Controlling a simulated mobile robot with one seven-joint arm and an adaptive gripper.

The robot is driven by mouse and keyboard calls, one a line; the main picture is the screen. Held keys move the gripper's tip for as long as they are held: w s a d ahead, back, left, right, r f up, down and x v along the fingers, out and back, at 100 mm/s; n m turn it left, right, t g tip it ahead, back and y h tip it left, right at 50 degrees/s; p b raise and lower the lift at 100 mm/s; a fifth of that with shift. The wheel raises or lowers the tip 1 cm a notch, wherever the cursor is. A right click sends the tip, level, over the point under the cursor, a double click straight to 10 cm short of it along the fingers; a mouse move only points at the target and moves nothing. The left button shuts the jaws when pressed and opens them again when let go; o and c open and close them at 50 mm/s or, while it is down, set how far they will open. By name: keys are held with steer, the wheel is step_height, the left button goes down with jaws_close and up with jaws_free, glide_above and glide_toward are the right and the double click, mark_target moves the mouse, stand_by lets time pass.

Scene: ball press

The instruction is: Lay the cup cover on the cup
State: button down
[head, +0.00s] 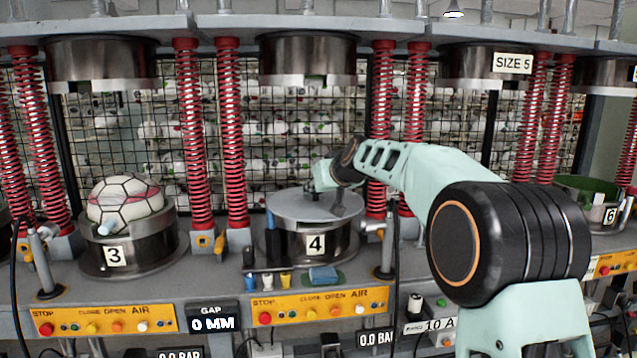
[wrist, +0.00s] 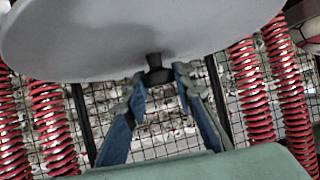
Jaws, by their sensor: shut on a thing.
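The cup cover (head: 300,207) is a flat grey round disc at the "4" station in the head view. It lies across the top of the metal cup (head: 343,241) and looks about level. I cannot tell whether it rests fully on the rim or is slightly above it. My gripper (head: 314,187) is over the cover. In the wrist view, the cover (wrist: 110,35) fills the top, and my blue-fingered gripper (wrist: 160,82) is shut around its dark knob (wrist: 157,70). The cup's inside is hidden under the cover.
Red spring columns (head: 230,130) flank the cup, with an upper press head (head: 308,60) above it. A ball (head: 125,203) sits in cup "3" (head: 130,248) to the left. Small bottles (head: 285,281) and a blue cloth-like item (head: 323,274) lie in front, above the control panel (head: 320,304).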

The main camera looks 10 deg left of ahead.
steer(key=w+p, duration=0.2)
steer(key=p, duration=0.1)
steer(key=w+a+p, duration=0.1)
steer(key=w+p, duration=0.1)
steer(key=w, duration=0.1)
steer(key=w+a+r+p, duration=0.1)
steer(key=w+p, duration=0.1)
steer(key=p, duration=0.1)
steer(key=shift+w+p, duration=0.3)
steer(key=w+d+p+x, duration=0.1)
steer(key=p+x, duration=0.6)
steer(key=p, duration=0.1)
steer(key=shift+r, duration=0.15)
steer(key=shift+f+b, duration=0.65)
steer(key=shift+f, duration=0.5)
stand_by(1.2)
steer(key=c, duration=1.5)
jaws_free()
steer(key=shift+v, duration=6.05)
steer(key=shift+f, duration=0.15)
